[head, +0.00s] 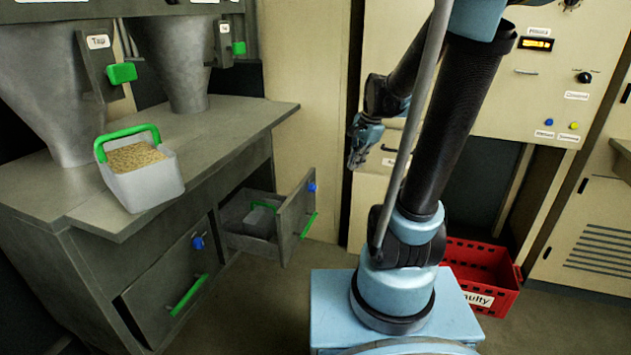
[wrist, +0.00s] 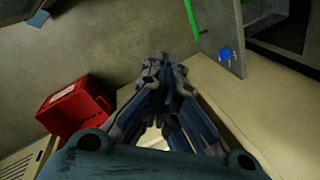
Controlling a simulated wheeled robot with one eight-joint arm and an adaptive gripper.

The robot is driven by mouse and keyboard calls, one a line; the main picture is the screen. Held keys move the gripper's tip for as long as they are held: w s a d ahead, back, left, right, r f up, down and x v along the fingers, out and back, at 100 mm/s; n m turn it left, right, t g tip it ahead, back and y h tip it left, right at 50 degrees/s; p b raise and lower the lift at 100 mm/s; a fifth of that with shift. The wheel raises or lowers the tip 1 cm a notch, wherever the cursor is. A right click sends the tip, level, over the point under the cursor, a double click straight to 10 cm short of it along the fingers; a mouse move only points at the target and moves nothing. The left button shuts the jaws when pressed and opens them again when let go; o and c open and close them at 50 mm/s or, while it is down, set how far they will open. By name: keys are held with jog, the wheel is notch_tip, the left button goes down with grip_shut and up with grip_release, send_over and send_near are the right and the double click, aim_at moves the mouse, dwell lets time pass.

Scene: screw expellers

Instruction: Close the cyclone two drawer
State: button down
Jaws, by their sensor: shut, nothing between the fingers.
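An open drawer (head: 293,222) sticks out of the right part of the grey bench, under the farther cyclone (head: 178,65). Its front has a green handle (head: 309,225) and a blue knob (head: 312,187), and a grey bin with a green handle (head: 260,220) sits inside. My gripper (head: 356,163) is raised to the right of the drawer front, apart from it, and is shut and empty. In the wrist view, my gripper (wrist: 165,62) points over the floor, with the drawer's green handle (wrist: 192,18) and blue knob (wrist: 226,54) at the upper right.
A second drawer front (head: 165,280) is at the left, with a dark gap at its edge. A bin of grain (head: 143,170) stands on the bench top (head: 225,130). A red crate (head: 480,275) is on the floor behind my base. Cream cabinets (head: 310,90) line the back.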

jog(key=w+a+f+m+y, duration=0.1)
jog(key=w+a+f+m, duration=0.15)
jog(key=w, duration=0.35)
jog(key=w+a+f+m, duration=0.1)
jog(key=w+f+m, duration=0.3)
jog(key=w, duration=0.2)
jog(key=w+a+f+m+y, duration=0.1)
jog(key=w+a+f+m, duration=0.1)
jog(key=w+f+m, duration=0.3)
jog(key=w+a+f, duration=0.4)
jog(key=a+f, duration=0.3)
jog(key=shift+w+a+f+n, duration=0.15)
jog(key=shift+w+f+n, duration=0.05)
jog(key=shift+n, duration=0.25)
